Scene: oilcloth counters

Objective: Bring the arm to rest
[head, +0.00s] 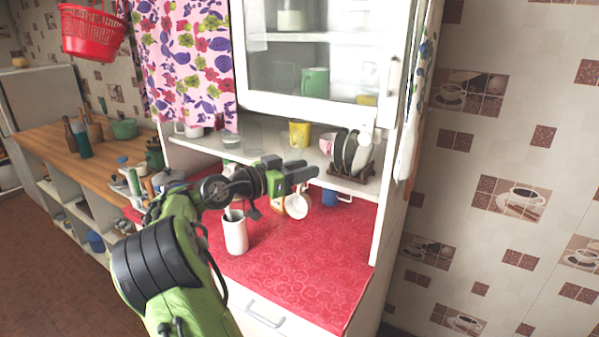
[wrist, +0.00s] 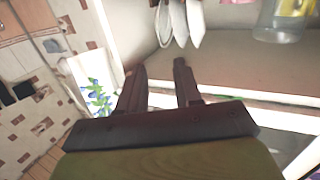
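My green arm (head: 160,265) reaches up from the bottom of the head view over the red counter. My gripper (head: 304,174) is at its end, in front of the cabinet's lower shelf and left of the plate rack. In the wrist view the two dark fingers of my gripper (wrist: 160,78) stand apart with nothing between them. Whether the gripper touches anything behind it cannot be told from the head view.
The red oilcloth counter (head: 305,275) holds a white canister (head: 235,232) close under the arm. The glass cabinet door (head: 330,62) is above. The counter's front right is clear.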

